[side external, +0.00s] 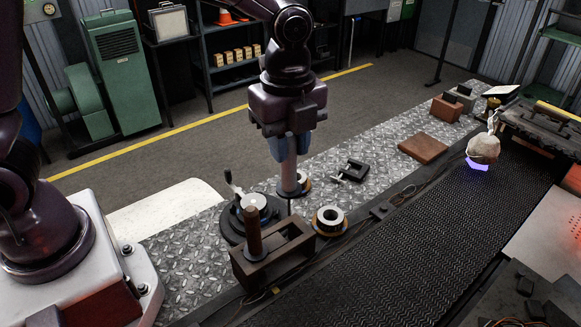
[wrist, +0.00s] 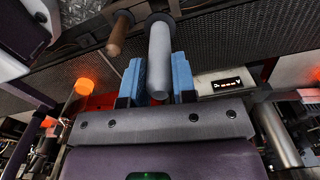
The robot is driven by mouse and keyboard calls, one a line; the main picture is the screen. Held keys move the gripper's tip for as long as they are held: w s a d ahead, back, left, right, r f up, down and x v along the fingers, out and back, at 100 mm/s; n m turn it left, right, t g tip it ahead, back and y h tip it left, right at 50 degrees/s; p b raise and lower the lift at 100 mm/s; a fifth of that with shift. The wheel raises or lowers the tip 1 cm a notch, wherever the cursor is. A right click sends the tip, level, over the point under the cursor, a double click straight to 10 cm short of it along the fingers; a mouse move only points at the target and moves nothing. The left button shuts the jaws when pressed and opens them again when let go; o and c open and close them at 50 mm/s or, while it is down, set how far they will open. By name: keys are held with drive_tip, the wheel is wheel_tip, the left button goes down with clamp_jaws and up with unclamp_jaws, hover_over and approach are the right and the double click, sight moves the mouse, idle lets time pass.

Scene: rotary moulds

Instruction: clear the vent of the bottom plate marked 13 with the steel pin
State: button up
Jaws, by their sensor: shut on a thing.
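My gripper (side external: 289,148) points down over the tread-plate bench in the side external view. It is shut on the steel pin (side external: 289,178), a grey rod with a thick handle and a thin shaft below. In the wrist view the pin's handle (wrist: 160,60) stands between the two blue fingers of my gripper (wrist: 157,80). The thin end hangs near the right edge of a dark round mould (side external: 236,222) with a crank; I cannot tell whether it touches anything. No number 13 is legible, and I cannot make out the bottom plate or its vent.
A brown-handled tool (side external: 253,233) stands upright in a dark rack (side external: 275,262) in front of the mould. One ring (side external: 330,220) lies right of the rack; another (side external: 304,184) is partly behind the pin. A black clamp (side external: 350,171) and brown slab (side external: 423,148) lie farther right.

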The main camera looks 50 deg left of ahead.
drive_tip(key=s+a+r, duration=0.1)
drive_tip(key=a+r, duration=0.1)
drive_tip(key=a, duration=0.9)
drive_tip(key=shift+d+f, duration=0.15)
drive_tip(key=shift+f, duration=3.35)
wheel_tip(320, 180, up, 7)
drive_tip(key=shift+d, duration=0.1)
idle(0.8)
